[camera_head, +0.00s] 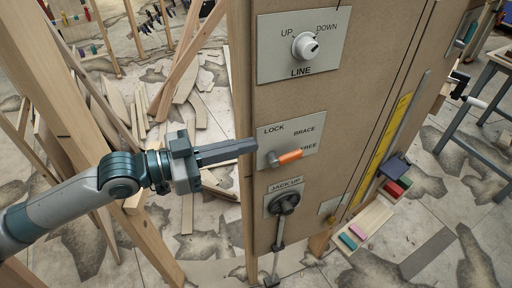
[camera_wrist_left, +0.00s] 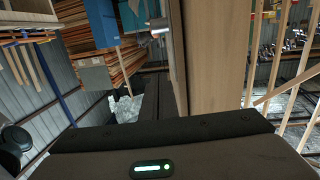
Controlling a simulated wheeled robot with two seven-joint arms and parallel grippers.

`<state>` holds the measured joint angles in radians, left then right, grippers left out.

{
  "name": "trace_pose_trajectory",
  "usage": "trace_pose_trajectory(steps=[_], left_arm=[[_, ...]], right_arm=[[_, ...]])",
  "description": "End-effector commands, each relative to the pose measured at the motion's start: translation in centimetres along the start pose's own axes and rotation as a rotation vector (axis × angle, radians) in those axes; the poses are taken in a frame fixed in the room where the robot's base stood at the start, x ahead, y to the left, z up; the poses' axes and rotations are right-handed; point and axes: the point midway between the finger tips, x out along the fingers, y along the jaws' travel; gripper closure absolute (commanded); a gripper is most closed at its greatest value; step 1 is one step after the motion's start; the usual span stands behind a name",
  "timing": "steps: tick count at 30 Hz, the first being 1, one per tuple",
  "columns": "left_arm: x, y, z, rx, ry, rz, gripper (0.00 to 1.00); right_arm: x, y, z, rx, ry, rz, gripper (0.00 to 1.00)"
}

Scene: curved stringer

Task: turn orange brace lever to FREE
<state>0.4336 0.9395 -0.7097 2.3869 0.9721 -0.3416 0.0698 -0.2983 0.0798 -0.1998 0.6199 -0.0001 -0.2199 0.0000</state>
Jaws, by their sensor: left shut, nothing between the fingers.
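The orange brace lever (camera_head: 289,156) sits on a grey plate (camera_head: 311,133) marked LOCK, BRACE and FREE, on the brown panel. Its orange handle points right and slightly up from its grey pivot, its tip just below the word FREE, whose first letter is partly covered. My left gripper (camera_head: 255,146) is shut and empty, its fingers pointing right, with the tips close to the left edge of the plate, up and left of the lever. I cannot tell whether it touches the panel. In the left wrist view my gripper body fills the bottom. My right gripper is not in view.
Above the plate is a white LINE knob (camera_head: 305,45) with UP and DOWN marks. Below is a dark JACK UP knob (camera_head: 284,203) with a hanging rod. Wooden posts (camera_head: 118,190) stand behind my left arm. A wooden tray (camera_head: 362,232) with coloured blocks lies at the panel's lower right.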

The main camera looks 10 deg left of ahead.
Motion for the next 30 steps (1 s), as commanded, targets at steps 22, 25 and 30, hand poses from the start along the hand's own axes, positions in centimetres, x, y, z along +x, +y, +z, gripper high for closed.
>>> trace_pose_trajectory(steps=[22,25,30], left_arm=[[-0.8,0.3,0.7,0.001,-0.012,-0.005,1.00],[-0.4,0.7,2.1,0.001,-0.035,-0.015,1.00],[0.4,1.6,6.2,-0.002,-0.112,-0.067,1.00]], right_arm=[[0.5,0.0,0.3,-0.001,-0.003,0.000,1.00],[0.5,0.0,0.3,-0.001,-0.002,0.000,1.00],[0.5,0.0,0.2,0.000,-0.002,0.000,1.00]])
